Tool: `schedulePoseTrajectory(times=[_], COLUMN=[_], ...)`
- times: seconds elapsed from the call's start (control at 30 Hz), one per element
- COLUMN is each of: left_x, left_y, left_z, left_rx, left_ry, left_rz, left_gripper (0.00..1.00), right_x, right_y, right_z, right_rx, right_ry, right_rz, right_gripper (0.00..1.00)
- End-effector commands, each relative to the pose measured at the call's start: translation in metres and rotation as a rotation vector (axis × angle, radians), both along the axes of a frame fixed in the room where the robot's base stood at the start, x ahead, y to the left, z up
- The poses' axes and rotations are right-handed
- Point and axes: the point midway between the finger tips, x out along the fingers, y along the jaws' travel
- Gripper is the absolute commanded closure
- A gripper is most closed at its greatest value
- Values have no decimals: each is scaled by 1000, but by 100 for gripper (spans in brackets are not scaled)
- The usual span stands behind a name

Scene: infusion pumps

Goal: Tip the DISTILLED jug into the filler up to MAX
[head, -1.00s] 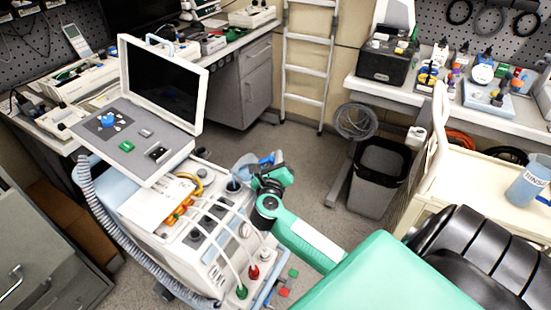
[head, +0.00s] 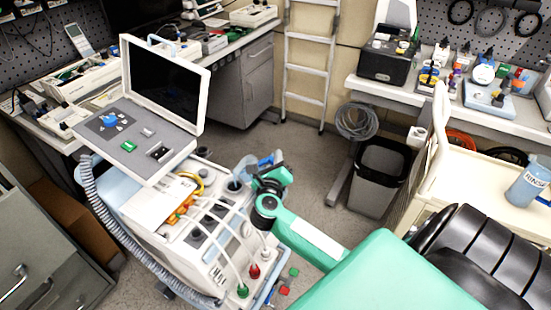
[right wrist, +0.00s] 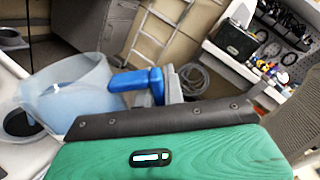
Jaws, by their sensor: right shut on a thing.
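My right gripper (head: 268,176) is shut on the jug (head: 244,166), at its blue handle side, above the back corner of the white machine (head: 140,206). The jug is translucent pale blue and looks tilted, mouth to the left. Its label is not readable, and my green gripper partly hides it. The filler (head: 234,185) is a dark round opening just below and left of the jug. In the right wrist view the jug (right wrist: 82,88) leans left, near a dark round opening (right wrist: 22,122). The MAX mark and any liquid level cannot be made out. My left gripper is not in view.
A jug labelled RINSE (head: 528,187) stands on the cream cart (head: 484,178) at right. White tubes and coloured connectors lie close in front of the filler. The open screen (head: 163,85) rises behind left. A grey bin (head: 380,177) stands on the floor beyond.

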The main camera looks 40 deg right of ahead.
Motion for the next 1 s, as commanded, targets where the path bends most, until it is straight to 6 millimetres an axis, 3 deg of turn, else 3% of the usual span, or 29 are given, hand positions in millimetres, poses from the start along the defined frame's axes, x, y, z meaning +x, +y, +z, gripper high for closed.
schedulePoseTrajectory(times=[1.0], left_x=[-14], left_y=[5], left_z=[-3], left_rx=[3], left_ry=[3], left_rz=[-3], left_gripper=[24], right_x=[4], right_y=[3], right_z=[5], right_rx=[-61], right_ry=[56], right_rz=[0], right_gripper=[100])
